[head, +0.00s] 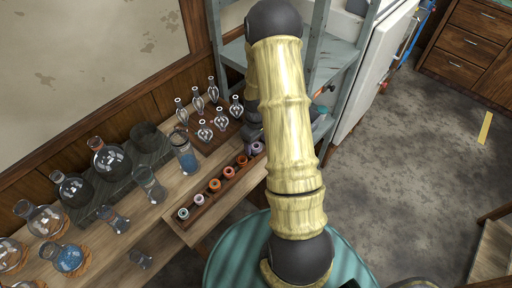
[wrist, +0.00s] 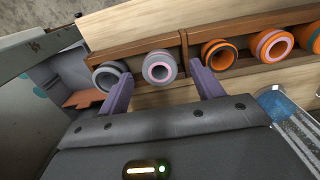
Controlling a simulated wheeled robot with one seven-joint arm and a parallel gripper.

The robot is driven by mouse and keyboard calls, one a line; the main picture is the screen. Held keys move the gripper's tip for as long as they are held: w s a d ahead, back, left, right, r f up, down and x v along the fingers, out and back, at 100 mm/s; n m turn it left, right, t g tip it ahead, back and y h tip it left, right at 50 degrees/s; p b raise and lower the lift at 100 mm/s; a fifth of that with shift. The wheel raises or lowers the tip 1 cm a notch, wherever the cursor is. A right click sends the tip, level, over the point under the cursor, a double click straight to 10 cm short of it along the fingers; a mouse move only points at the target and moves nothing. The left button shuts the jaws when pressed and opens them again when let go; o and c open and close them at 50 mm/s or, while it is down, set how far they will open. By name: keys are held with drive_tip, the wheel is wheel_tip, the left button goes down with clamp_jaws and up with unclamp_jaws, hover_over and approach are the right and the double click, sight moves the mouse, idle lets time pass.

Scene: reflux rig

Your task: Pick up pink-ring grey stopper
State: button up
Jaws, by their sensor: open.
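The pink-ring grey stopper (wrist: 158,67) sits in a wooden rack in the wrist view, its round pink-ringed end facing the camera. My gripper (wrist: 162,90) is open, with one purple finger on each side, just below the stopper in the picture. Nothing is held between the fingers. A second grey stopper (wrist: 110,77) with a bluish-grey ring sits just left of it, close to the left finger. In the head view my arm hides the gripper and part of the rack's far end. A greyish-purple stopper (head: 257,148) shows there; I cannot tell which it is.
Orange stoppers (wrist: 220,54) continue along the rack (wrist: 189,54) to the right. A glass beaker (wrist: 290,110) with blue contents stands close to the right of my gripper. Several small glass pieces (head: 205,131) stand beside the rack, near a grey-blue shelf frame (head: 233,52).

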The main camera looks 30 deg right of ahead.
drive_tip(key=shift+f, duration=0.5)
drive_tip(key=shift+c, duration=0.3)
drive_tip(key=c, duration=0.9)
